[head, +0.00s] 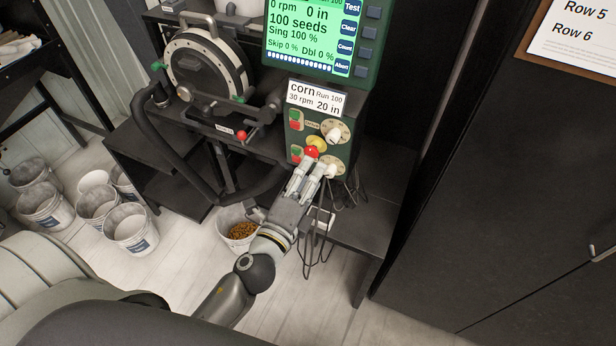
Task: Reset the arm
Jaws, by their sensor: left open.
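My left gripper (312,170) is open and reaches up to the lower part of a dark green control box (341,155). Its fingertips are close to a red button (312,152) and a cream knob at the box's lower right. I cannot tell whether they touch. A yellow button (317,143) and a dial with a cream knob (334,133) sit just above. A green screen (310,40) over the box reads 0 rpm, 0 in, 100 seeds. A card (316,98) reads corn, Run 100, 30 rpm, 20 in. My right gripper is not in view.
A round seed meter (208,68) stands on the dark bench to the left, with a black hose (165,150) below. Several white buckets (130,228) stand at left. A dark cabinet (510,190) fills the right.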

